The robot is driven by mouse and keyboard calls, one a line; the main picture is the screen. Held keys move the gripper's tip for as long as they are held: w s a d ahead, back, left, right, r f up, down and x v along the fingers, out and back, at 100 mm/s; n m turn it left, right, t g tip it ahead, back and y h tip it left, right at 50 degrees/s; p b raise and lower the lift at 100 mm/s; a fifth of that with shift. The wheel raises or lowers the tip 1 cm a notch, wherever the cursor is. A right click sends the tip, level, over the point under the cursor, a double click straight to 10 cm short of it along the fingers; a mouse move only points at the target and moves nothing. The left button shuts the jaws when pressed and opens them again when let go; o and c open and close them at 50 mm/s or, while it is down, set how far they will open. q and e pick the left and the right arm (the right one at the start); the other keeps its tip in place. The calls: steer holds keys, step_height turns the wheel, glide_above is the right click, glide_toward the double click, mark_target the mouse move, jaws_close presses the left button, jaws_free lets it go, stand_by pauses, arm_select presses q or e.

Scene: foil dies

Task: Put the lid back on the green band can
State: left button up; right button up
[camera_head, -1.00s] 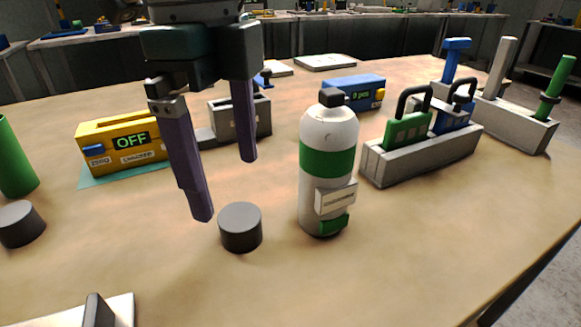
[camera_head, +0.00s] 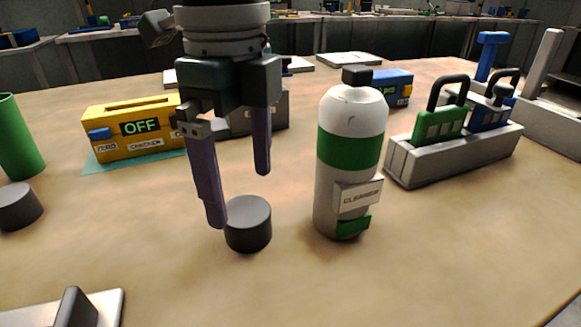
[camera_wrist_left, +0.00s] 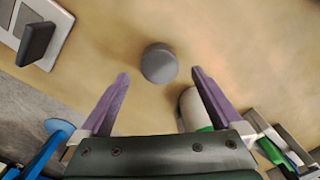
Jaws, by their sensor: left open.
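The green band can (camera_head: 349,160) is a white bottle with a wide green band, a small black top and a "CLEANER" label. It stands upright on the table. In the left wrist view the can (camera_wrist_left: 190,108) is partly hidden behind a finger. A dark grey round lid-like cylinder (camera_head: 248,226) lies left of the can, apart from it. My left gripper (camera_head: 239,197) is open and empty, fingers pointing down over that cylinder. In the left wrist view the cylinder (camera_wrist_left: 159,63) shows between the fingertips. My right gripper is not in view.
A second grey cylinder (camera_head: 17,207) and a green cylinder (camera_head: 17,140) stand at the left. A yellow box reading OFF (camera_head: 130,130) is behind. A grey rack with padlocks (camera_head: 455,155) stands right of the can. A pale plate (camera_head: 105,305) lies front left. The front middle is clear.

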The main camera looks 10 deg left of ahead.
mark_target(245, 210)
arm_select(q)
steer(key=shift+f, duration=0.2)
step_height(245, 210, down, 5)
steer(key=shift+f+b, duration=0.1)
steer(key=shift+b, duration=0.4)
steer(key=c, duration=1.3)
